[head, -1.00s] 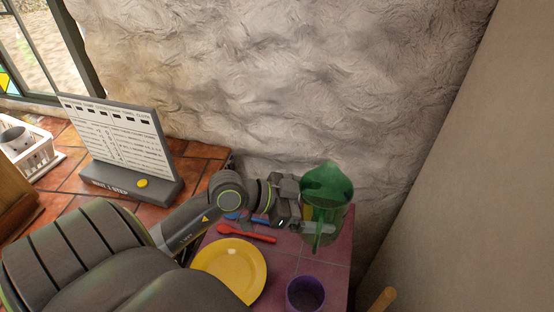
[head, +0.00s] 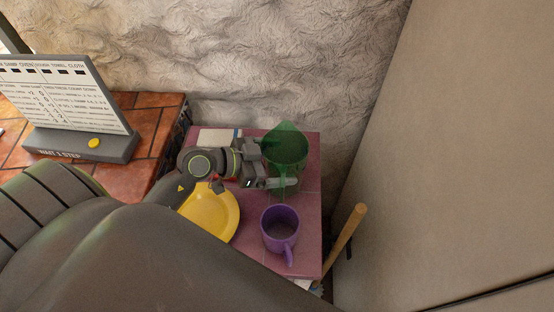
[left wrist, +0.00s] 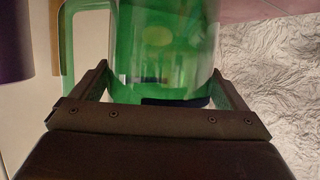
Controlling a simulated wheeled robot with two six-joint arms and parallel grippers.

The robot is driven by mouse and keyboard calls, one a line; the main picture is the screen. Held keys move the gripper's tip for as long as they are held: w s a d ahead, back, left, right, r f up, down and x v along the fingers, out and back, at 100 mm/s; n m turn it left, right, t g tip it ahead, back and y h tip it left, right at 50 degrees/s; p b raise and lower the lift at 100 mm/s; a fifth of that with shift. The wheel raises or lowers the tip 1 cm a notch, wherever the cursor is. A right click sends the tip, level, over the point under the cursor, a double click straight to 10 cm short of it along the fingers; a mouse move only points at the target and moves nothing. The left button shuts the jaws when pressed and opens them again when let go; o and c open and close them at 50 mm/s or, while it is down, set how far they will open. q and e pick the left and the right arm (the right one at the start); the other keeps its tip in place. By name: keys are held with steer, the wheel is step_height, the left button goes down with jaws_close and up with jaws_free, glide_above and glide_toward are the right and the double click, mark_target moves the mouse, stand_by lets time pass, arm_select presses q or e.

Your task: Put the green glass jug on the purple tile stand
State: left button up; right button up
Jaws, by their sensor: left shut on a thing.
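The green glass jug (head: 287,147) is upright at the far right part of the purple tile stand (head: 307,235) in the head view. My left gripper (head: 270,181) reaches it from the left and is shut on it. In the left wrist view the jug (left wrist: 165,45) fills the space between the two fingers (left wrist: 165,92), with its handle at the left. I cannot tell whether the jug's base touches the stand. My right gripper is not in view.
A yellow plate (head: 212,216) and a purple mug (head: 279,228) sit on the stand. A sign block (head: 75,140) with a yellow button stands on the orange tile counter (head: 165,110). A wooden handle (head: 345,238) stands by the stand's right edge. Walls lie behind and right.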

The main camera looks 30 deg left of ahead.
arm_select(q)
steer(key=o, duration=0.8)
steer(key=shift+f, duration=0.1)
steer(key=v, duration=1.2)
steer(key=shift+d+r, duration=0.1)
steer(key=shift+r, duration=0.15)
steer(key=shift+r+p, duration=0.1)
steer(key=shift+p, duration=0.25)
